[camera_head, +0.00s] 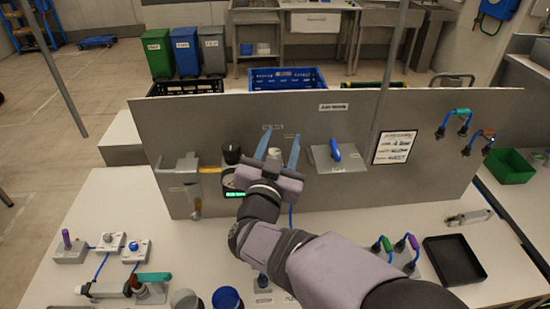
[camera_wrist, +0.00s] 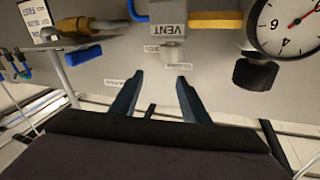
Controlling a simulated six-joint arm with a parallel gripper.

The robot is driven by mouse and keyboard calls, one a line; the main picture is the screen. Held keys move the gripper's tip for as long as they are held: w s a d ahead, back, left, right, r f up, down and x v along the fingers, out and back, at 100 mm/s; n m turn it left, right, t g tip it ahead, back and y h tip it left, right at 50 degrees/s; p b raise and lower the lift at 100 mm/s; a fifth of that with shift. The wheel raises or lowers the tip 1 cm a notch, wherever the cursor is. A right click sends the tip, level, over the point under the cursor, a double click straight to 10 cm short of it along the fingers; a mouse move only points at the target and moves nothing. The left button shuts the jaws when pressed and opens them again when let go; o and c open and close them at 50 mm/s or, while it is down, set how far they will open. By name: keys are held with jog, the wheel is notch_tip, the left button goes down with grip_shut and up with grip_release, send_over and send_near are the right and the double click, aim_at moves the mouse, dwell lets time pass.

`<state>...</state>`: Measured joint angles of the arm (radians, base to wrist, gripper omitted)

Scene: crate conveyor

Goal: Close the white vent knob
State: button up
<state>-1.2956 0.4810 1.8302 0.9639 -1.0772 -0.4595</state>
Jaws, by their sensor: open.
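The white vent knob (camera_wrist: 172,52) sticks out below a grey block marked VENT (camera_wrist: 168,27) in the wrist view. In the head view a small white part, likely this knob (camera_head: 273,152), shows between the fingers, partly hidden by my gripper. My gripper (camera_wrist: 160,77) is open and empty, with its two blue fingers pointing at the panel. In the wrist view the knob appears just past the fingertips, between their lines and nearer the right finger. No contact is visible. In the head view my gripper (camera_head: 279,145) is in front of the panel's middle.
A black knob (camera_wrist: 255,73) and a dial gauge (camera_wrist: 291,24) are close on the right in the wrist view. A yellow bar (camera_wrist: 215,19) is beside the vent block. A blue lever (camera_head: 335,150) is mounted on the grey panel (camera_head: 430,150) to the right.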

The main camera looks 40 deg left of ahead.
aim_at(272, 156)
jog(key=s+f+h, duration=0.1)
jog(key=s, duration=0.1)
jog(key=s+f+h+p, duration=0.1)
jog(key=s, duration=0.2)
jog(key=s+f+h, duration=0.1)
jog(key=s, duration=0.1)
jog(key=shift+s+d+f+t+p, duration=0.15)
jog(key=shift+d+f+t+p, duration=0.15)
jog(key=shift+f+t, duration=0.1)
jog(key=shift+p+x, duration=1.65)
jog(key=shift+x, duration=2.1)
jog(key=shift+f, duration=0.1)
jog(key=c, duration=1.1)
